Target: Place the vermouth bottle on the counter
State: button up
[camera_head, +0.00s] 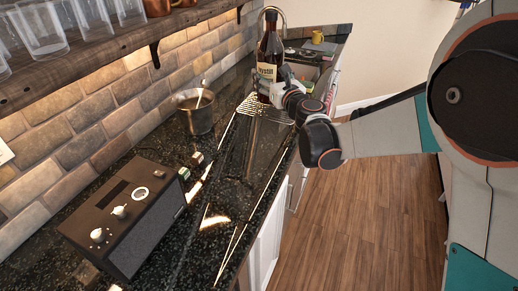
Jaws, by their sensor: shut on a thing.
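The vermouth bottle (268,60) is dark with a pale label and stands upright over the far part of the dark counter (190,225). My gripper (276,91) is at the bottle's lower right side and is shut on it.
A black radio-like box (125,217) stands at the near left. A metal pot (195,112) is by the brick wall. A yellow mug (317,37) is at the far end. A shelf with glasses (42,30) overhangs the left. The counter's near middle is clear.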

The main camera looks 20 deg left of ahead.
jog(key=shift+s+a+f, duration=0.1)
jog(key=shift+a+f, duration=0.15)
jog(key=shift+f, duration=0.05)
notch_tip(320, 180, down, 19)
jog(key=b, duration=0.6)
jog(key=shift+f+b, duration=0.2)
jog(key=shift+b, duration=0.15)
jog(key=shift+r, duration=0.1)
jog(key=o, duration=1.3)
jog(key=shift+o, duration=1.2)
